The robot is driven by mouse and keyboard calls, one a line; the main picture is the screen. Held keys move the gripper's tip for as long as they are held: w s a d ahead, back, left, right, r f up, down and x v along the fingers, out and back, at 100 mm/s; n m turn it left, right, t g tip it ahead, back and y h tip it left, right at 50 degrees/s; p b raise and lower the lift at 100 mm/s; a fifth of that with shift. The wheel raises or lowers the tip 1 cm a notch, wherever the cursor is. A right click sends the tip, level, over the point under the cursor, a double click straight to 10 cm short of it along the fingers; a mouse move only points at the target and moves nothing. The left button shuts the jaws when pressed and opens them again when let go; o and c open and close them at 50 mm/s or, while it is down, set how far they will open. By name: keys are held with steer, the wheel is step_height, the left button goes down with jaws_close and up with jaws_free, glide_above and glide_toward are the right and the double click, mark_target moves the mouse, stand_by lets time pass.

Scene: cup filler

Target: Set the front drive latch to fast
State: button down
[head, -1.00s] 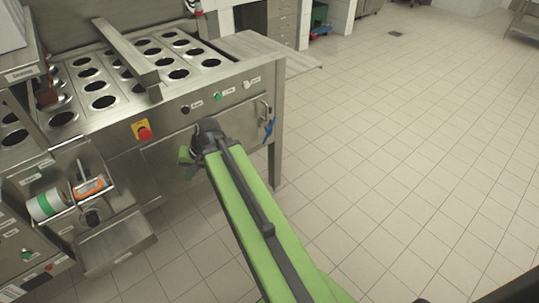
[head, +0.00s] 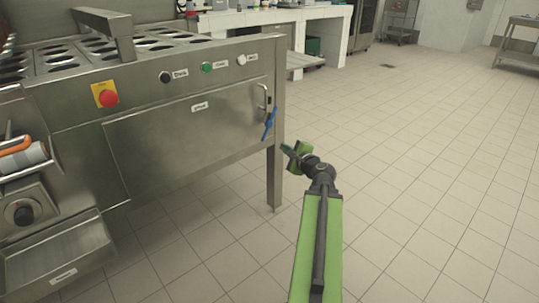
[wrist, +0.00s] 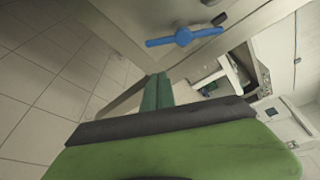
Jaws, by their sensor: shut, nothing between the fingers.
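The front drive latch appears to be the blue handle (head: 269,124) near the right end of the machine's front panel, below a metal door handle. In the head view it stands steeply, tilted with its top to the right. It also shows in the wrist view as a blue bar with a round hub (wrist: 183,37). No fast or slow marking is readable. My gripper (head: 291,152) is just right of and below the latch, apart from it. Its green fingers (wrist: 157,88) are together and empty in the wrist view, pointing toward the panel below the latch.
The front panel (head: 190,135) carries a red stop button (head: 109,98) and black (head: 165,77), green (head: 206,68) and white (head: 241,60) knobs. A machine leg (head: 274,178) stands below the latch. Open tiled floor (head: 430,180) lies to the right.

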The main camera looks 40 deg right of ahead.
steer(key=shift+s+d+f+m+h, duration=0.1)
steer(key=shift+s+d+m+h, duration=0.25)
steer(key=shift+d, duration=0.25)
steer(key=b+x, duration=0.2)
steer(key=x, duration=0.9)
steer(key=a, duration=0.1)
steer(key=a+r+p, duration=0.2)
steer(key=a, duration=0.1)
steer(key=shift+s, duration=0.35)
